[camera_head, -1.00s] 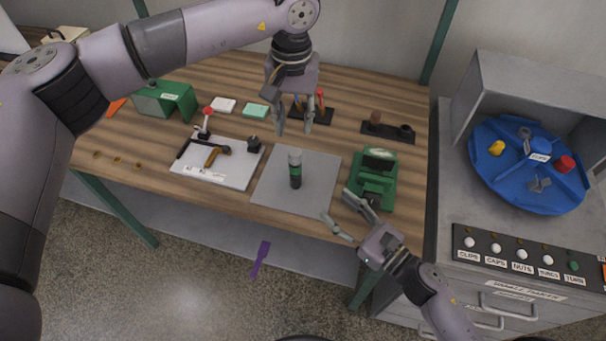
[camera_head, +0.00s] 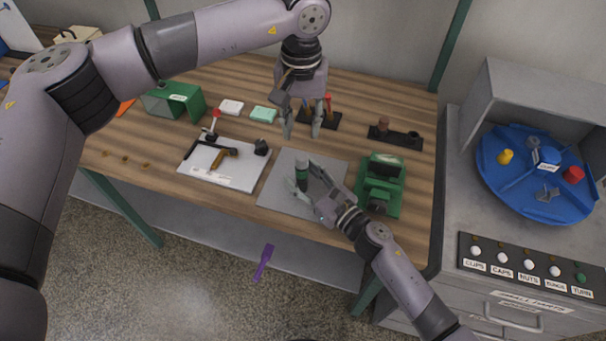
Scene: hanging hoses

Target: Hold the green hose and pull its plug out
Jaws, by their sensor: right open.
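The green hose (camera_head: 302,174) is a short piece standing upright on the grey mat (camera_head: 272,195), with a grey plug (camera_head: 302,161) at its top. My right gripper (camera_head: 304,181) is open, its fingers at the two sides of the hose's lower part. Whether they touch it cannot be told, and the gripper partly hides the hose's foot. My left gripper (camera_head: 302,131) is open and empty, pointing down, above and behind the plug as seen from the head.
A green machine (camera_head: 381,186) stands right of the mat. A white board with tools (camera_head: 225,168) lies to the left. Behind are a green box (camera_head: 186,99), a black tool holder (camera_head: 331,121) and a black block (camera_head: 410,141). A blue turntable (camera_head: 535,185) is at right.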

